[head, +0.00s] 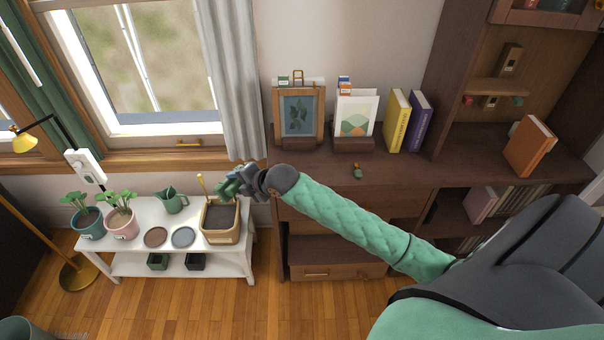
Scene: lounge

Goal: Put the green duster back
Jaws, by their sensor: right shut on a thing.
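My right arm reaches in from the right, and its gripper (246,182) is at the far left end of it, above the right side of the white plant stand. It is shut on a small dark green thing (227,187), which I take for the green duster. The fingers and arm hide part of it, and its full shape is too small to tell. My left gripper is not in view.
The white stand (128,254) holds potted plants (121,217), a green watering can (173,202) and two round saucers (183,237). A thin yellow stick (202,184) rises at the box. The dark wood cabinet (310,179) carries a framed picture (298,116), cards and books (397,121).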

